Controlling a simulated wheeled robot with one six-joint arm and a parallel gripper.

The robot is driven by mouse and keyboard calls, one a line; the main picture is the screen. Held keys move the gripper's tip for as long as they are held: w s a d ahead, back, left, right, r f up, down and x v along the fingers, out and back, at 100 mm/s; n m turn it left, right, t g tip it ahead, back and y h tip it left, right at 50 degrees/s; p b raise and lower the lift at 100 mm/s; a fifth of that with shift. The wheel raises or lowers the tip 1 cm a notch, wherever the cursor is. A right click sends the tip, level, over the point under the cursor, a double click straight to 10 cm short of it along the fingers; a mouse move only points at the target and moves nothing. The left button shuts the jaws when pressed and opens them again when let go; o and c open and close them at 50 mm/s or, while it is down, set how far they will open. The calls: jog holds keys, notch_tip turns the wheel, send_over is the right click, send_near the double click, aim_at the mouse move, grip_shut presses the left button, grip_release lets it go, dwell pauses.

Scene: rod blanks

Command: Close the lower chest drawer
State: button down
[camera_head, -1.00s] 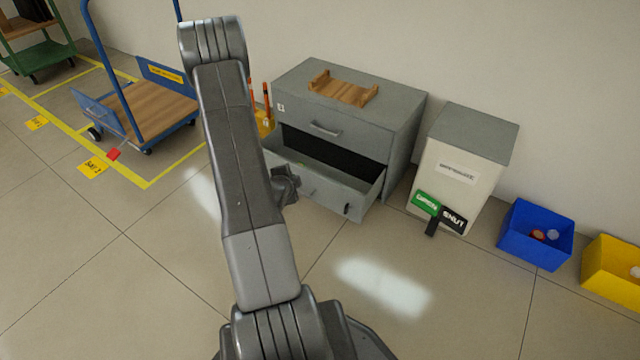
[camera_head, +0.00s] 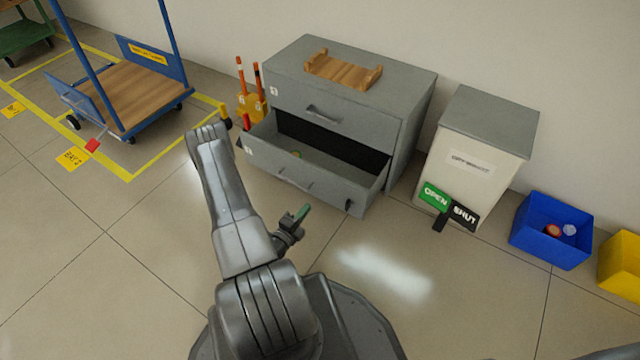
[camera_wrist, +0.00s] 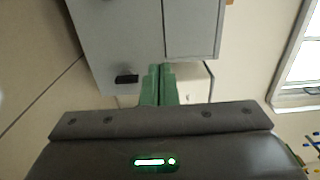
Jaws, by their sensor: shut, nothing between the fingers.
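The grey chest (camera_head: 335,95) stands against the wall with a wooden cradle (camera_head: 343,70) on top. Its upper drawer is shut, with a bar handle (camera_head: 323,115).
A grey-topped white cabinet (camera_head: 470,150) with OPEN and SHUT signs stands right of the chest. Blue (camera_head: 550,230) and yellow (camera_head: 622,265) bins are further right. Floor in front is clear.

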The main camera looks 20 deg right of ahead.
aim_at(332, 178)
jog(key=b+x, duration=0.4)
jog(key=x, duration=0.9)
jog(key=shift+w+d+b, duration=0.15)
jog(key=shift+d+b, duration=0.1)
jog(key=shift+b, duration=0.05)
jog(key=shift+w+d, duration=0.1)
jog(key=shift+d, duration=0.05)
jog(key=x, duration=1.7)
jog(key=shift+a, duration=0.2)
